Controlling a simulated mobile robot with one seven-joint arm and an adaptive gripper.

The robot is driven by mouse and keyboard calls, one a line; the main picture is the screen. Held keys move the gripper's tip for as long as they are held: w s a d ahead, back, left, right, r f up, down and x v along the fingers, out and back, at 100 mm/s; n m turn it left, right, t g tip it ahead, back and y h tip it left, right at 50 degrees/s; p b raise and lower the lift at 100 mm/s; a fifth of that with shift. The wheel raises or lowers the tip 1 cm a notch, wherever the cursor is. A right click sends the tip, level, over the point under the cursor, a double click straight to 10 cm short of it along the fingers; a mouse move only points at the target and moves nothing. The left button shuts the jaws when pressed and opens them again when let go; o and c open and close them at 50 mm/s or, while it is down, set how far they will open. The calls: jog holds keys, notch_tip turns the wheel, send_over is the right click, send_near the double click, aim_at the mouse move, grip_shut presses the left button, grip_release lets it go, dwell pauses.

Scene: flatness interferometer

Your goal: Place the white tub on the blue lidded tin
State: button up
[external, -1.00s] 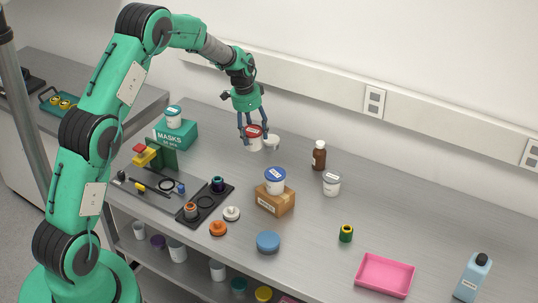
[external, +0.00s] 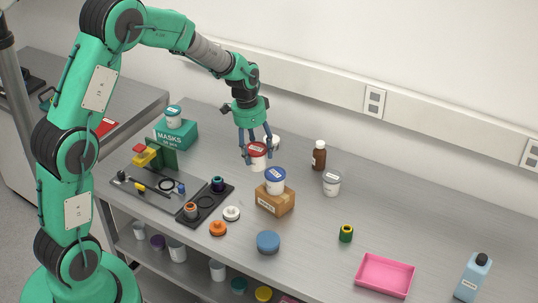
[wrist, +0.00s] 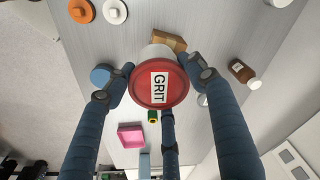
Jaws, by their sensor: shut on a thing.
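My gripper (external: 257,153) is shut on a white tub (external: 258,164) with a red lid. In the wrist view the lid of this tub (wrist: 160,84) reads GRIT and sits between my fingers. A white tin with a blue lid (external: 275,175) stands upright on a brown cardboard box (external: 276,201), right of and below the held tub in the external view. The held tub is apart from this tin. In the wrist view the box (wrist: 170,40) shows past the red lid, and I cannot make out the blue lid there.
A flat blue round container (external: 268,243), a grey-lidded tub (external: 331,184) and a brown bottle (external: 319,156) stand near the box. A white cup (external: 273,142) is partly behind my gripper. A pink tray (external: 385,275) lies at right. The bench between is clear.

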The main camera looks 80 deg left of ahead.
jog(key=s+d+f+b, duration=0.1)
jog(key=s+d, duration=0.7)
jog(key=d, duration=0.5)
jog(key=s+d+f+b, duration=0.1)
jog(key=s+d, duration=0.7)
jog(key=d, duration=0.4)
notch_tip(320, 180, down, 6)
jog(key=shift+d, duration=0.2)
jog(key=shift+f, duration=0.1)
send_over(269, 238)
jog(key=f, duration=0.2)
jog(key=shift+r, duration=0.3)
jog(key=shift+f, duration=1.8)
